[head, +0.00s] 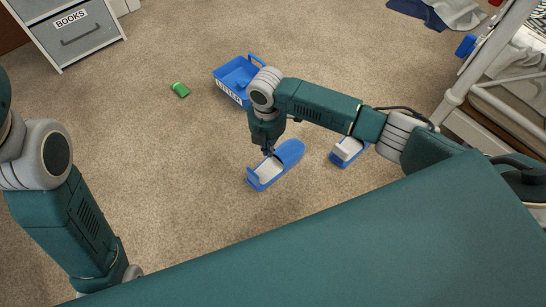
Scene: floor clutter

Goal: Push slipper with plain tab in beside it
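A blue slipper with a pale insole (291,153) lies on the carpet in the middle of the head view. My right gripper (267,152) points down right over its strap end; I cannot tell whether it touches. The fingers are small and dark, and their opening is unclear. A second blue slipper (346,153) lies to the right, apart from the first, partly hidden behind my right arm. I cannot make out which slipper has the plain tab. My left arm comes down at the left; its gripper is not in view.
A blue lettered bin (231,92) stands behind the first slipper, with a small green item (180,89) to its left. A grey drawer unit labelled BOOKS (82,38) is at the back left. A white-framed rack (480,75) stands at the right. Carpet at the left is clear.

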